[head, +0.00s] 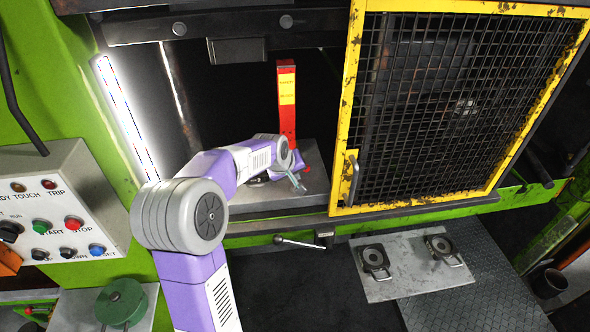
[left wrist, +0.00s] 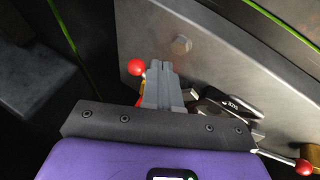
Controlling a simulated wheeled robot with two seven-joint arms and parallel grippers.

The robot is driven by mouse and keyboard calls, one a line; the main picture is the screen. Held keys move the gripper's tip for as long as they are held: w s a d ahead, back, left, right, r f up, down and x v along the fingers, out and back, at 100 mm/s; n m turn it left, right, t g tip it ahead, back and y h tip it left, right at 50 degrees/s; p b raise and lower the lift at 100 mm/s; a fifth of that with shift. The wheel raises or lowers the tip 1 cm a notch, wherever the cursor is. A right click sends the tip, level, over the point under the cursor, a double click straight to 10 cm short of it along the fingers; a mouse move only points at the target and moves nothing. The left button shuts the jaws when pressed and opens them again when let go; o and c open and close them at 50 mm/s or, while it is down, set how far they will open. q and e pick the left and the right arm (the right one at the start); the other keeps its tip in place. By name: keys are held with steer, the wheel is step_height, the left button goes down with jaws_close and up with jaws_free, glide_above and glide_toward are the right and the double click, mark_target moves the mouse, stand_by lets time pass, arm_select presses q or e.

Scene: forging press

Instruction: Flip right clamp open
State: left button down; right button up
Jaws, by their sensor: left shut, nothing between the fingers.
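My left arm reaches into the press opening in the head view. Its gripper (head: 297,181) is over the grey bed plate (head: 315,190), low and just left of the yellow door frame. A red ball knob (head: 307,168) shows right beside the gripper. In the left wrist view the fingers (left wrist: 160,68) are shut together and empty. One red ball (left wrist: 136,67) is close to the left of the fingertips. Another red ball (left wrist: 304,167) ends a metal lever at lower right. The clamp bodies are mostly hidden, and I cannot tell which ball belongs to the right clamp.
A red post with a yellow label (head: 287,98) stands behind the gripper. A yellow-framed mesh door (head: 352,110) bounds the opening on the right. A control box (head: 70,205) is at left. A plate (head: 395,285) with two round handled parts lies at front right.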

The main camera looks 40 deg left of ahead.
arm_select(q)
steer(key=s+d+r, duration=0.3)
steer(key=d+r, duration=0.1)
steer(key=r, duration=0.4)
steer(key=shift+s+d+r, duration=0.15)
steer(key=shift+s+d, duration=0.05)
steer(key=shift+w, duration=0.1)
